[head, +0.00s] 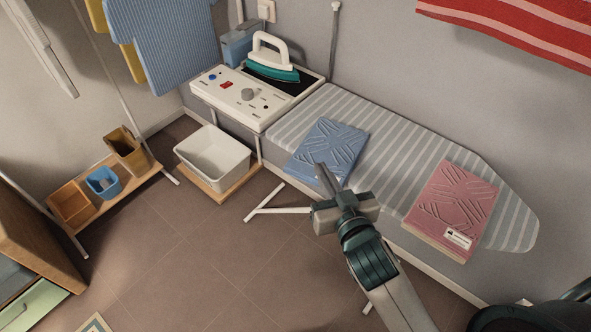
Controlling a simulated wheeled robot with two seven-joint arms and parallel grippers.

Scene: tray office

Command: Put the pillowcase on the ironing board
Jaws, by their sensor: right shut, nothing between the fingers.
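The ironing board (390,146), with a grey and white striped cover, runs along the wall from the middle to the right. A blue folded cloth (330,143) with ridged creases lies flat near its left end, its front corner at the board's near edge. A pink folded cloth (457,200) with a white label lies further right on the board. I cannot tell from looks which cloth is the pillowcase. My right gripper (326,177) is shut and empty, with its fingertips over or just at the front edge of the blue cloth. My left gripper is not in view.
A teal and white iron (271,62) stands on the control panel (245,95) at the board's left end. A white basin (212,155) sits on a low wooden shelf below. Small bins (103,182) stand on a rack at left. The floor (190,255) in front is clear.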

